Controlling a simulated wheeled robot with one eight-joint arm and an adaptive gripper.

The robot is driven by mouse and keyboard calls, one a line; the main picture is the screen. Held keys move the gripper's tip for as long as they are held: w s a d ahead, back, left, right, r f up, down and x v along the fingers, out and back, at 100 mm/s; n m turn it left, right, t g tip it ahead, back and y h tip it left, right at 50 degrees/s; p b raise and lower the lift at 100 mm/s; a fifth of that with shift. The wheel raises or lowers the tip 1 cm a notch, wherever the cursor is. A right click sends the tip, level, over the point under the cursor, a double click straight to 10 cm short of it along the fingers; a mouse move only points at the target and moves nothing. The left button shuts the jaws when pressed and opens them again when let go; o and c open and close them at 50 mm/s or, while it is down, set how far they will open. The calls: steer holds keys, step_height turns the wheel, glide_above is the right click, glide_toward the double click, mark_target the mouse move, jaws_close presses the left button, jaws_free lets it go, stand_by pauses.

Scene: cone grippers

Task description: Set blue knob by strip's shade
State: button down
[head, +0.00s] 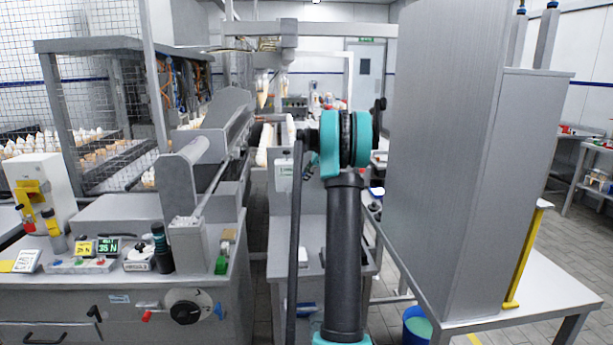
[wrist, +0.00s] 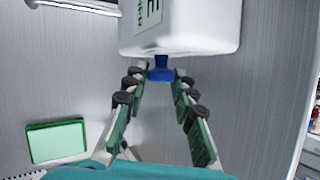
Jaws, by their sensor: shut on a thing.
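In the wrist view, a blue knob (wrist: 160,74) sits on the underside of a white box (wrist: 185,30). The box carries a label with green print, cut off at the top. My gripper (wrist: 159,77) has its two green-padded fingers on either side of the knob, tips at the knob, shut on it. A green rectangle with a darker border (wrist: 57,141) is at the lower left; I cannot tell whether it is the strip. In the head view, my arm stands in front and my gripper is hidden.
A tall grey cabinet (head: 450,150) stands close on the right of my arm. A machine bench (head: 90,300) with gauges and a hand wheel (head: 186,308) is on the left. A blue bucket (head: 416,326) stands on the floor. A grey wall-like surface surrounds the box in the wrist view.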

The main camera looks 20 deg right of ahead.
stand_by(0.4)
steer(key=c, duration=1.2)
jaws_free()
steer(key=shift+r, duration=0.1)
steer(key=v, duration=1.2)
